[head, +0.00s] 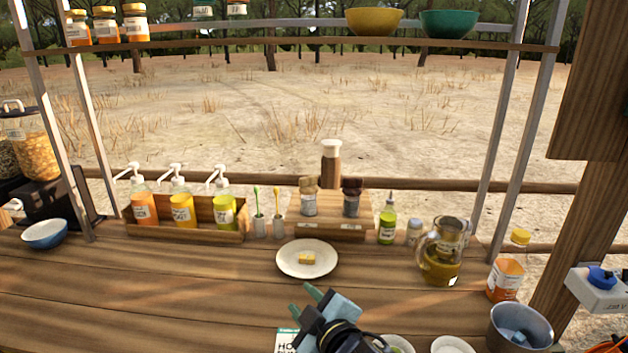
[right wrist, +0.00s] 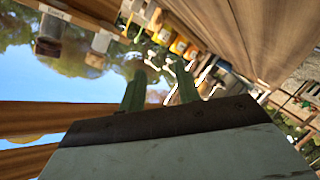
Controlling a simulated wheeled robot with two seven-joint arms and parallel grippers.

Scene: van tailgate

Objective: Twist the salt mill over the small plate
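Two short mills stand upright on a low wooden riser (head: 330,222) behind the plate: a light-topped mill (head: 309,198) and a dark-topped mill (head: 351,198). Their labels are too small to read, so I cannot tell which is the salt mill. My left gripper is out of view.
A taller white-topped wooden mill (head: 331,165) stands behind the riser. A green bottle (head: 387,223) and a glass jug (head: 440,262) stand to the right. A crate with pump bottles (head: 183,217) is on the left.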

